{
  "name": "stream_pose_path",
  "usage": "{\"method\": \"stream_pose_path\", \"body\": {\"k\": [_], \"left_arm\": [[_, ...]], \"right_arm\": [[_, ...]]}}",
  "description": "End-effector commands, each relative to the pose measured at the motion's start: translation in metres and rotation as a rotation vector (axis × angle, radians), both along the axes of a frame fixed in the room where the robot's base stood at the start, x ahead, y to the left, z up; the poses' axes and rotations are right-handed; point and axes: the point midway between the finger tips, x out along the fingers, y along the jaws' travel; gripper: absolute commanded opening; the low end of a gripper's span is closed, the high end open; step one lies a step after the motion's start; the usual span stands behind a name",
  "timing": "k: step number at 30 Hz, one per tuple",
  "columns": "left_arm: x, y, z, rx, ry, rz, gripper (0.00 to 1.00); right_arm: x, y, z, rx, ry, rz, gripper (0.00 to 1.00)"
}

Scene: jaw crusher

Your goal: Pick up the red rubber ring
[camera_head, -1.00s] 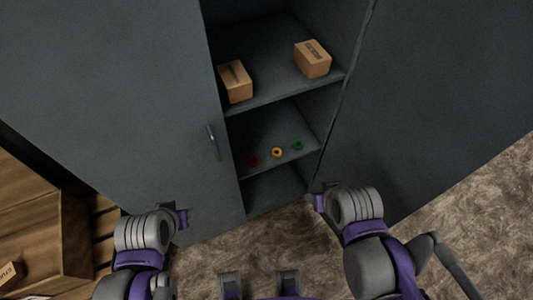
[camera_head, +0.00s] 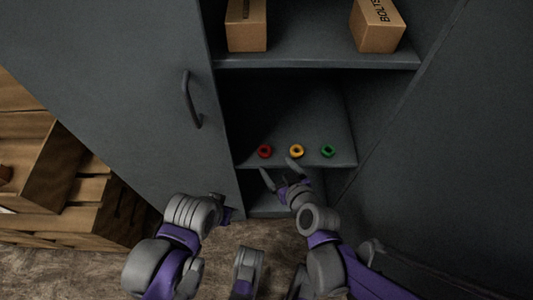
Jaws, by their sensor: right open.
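The red rubber ring (camera_head: 265,151) lies on the middle shelf (camera_head: 300,115) of the open grey cabinet, leftmost in a row with a yellow ring (camera_head: 296,150) and a green ring (camera_head: 328,151). My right gripper (camera_head: 278,170) is open and empty at the front edge of that shelf, just below the red and yellow rings in the picture. Its two fingers are spread apart, and it appears apart from the rings. My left gripper (camera_head: 228,212) is in front of the cabinet door at the left; its fingers are too small and dark to judge.
Two cardboard boxes (camera_head: 246,26) (camera_head: 378,26) stand on the shelf above. The cabinet door (camera_head: 120,90) with its handle (camera_head: 191,100) is at the left. The shelf behind the rings is clear.

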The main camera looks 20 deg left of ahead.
Motion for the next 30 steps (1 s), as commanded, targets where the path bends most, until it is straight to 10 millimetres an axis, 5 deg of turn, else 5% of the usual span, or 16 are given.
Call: {"method": "stream_pose_path", "body": {"k": [19, 30], "left_arm": [[0.003, 0.000, -0.021, 0.000, 0.006, 0.000, 0.50], [0.003, 0.000, -0.023, 0.000, 0.006, 0.000, 0.50]], "right_arm": [[0.060, 0.044, -0.036, -0.001, 0.002, 0.000, 0.88], [0.066, 0.050, -0.039, -0.001, 0.002, -0.001, 0.86]]}}
